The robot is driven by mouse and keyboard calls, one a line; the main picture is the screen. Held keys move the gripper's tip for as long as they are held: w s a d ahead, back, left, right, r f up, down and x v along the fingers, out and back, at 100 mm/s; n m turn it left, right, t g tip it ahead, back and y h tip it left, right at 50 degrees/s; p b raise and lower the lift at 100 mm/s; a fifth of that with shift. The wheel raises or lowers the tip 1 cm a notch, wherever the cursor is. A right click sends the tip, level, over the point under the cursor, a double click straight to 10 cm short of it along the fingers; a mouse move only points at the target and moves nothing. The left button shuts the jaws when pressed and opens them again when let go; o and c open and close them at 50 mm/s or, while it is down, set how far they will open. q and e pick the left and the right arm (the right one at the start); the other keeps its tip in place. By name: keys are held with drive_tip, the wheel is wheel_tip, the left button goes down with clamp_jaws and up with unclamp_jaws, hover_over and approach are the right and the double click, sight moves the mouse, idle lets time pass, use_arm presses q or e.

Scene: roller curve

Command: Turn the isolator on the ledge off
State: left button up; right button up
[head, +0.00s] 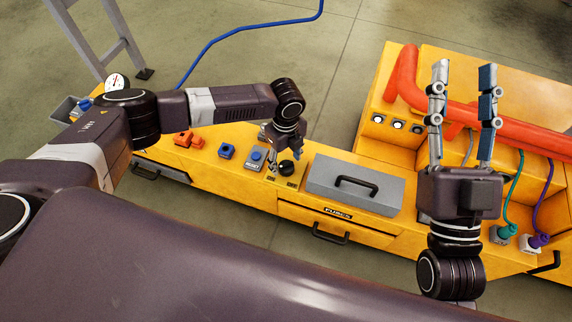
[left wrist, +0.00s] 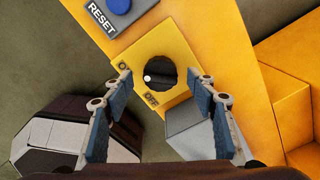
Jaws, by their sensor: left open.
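The isolator is a round black knob (head: 287,168) on a yellow plate on the ledge, just right of the RESET button. In the left wrist view the knob (left wrist: 161,72) lies between and beyond the fingertips. Its white mark is on its left side. An OFF label lies below it and a partly hidden label to its left. My left gripper (head: 289,149) is open above the knob, with no clear contact; it also shows in the left wrist view (left wrist: 163,85). My right gripper (head: 463,78) is open and empty, pointing up at the right.
The blue RESET button (head: 256,156), another blue button (head: 227,151) and orange parts (head: 187,139) sit left of the knob. A grey lidded box (head: 356,184) with a black handle stands close on its right. Red pipes (head: 470,105) and coloured plugs (head: 503,231) are farther right.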

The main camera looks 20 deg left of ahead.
use_arm(q)
drive_tip(key=shift+f+b, duration=0.3)
drive_tip(key=shift+f, duration=0.75)
use_arm(e)
drive_tip(key=shift+s+d+r+t+y, duration=0.2)
drive_tip(key=shift+s+r+t+y, duration=0.4)
drive_tip(key=shift+s+r+t, duration=0.8)
use_arm(q)
drive_tip(key=shift+c, duration=0.6)
use_arm(e)
drive_tip(key=shift+s+r+g, duration=0.2)
drive_tip(key=shift+r+g, duration=0.1)
drive_tip(key=shift+r, duration=0.05)
use_arm(q)
drive_tip(key=c, duration=1)
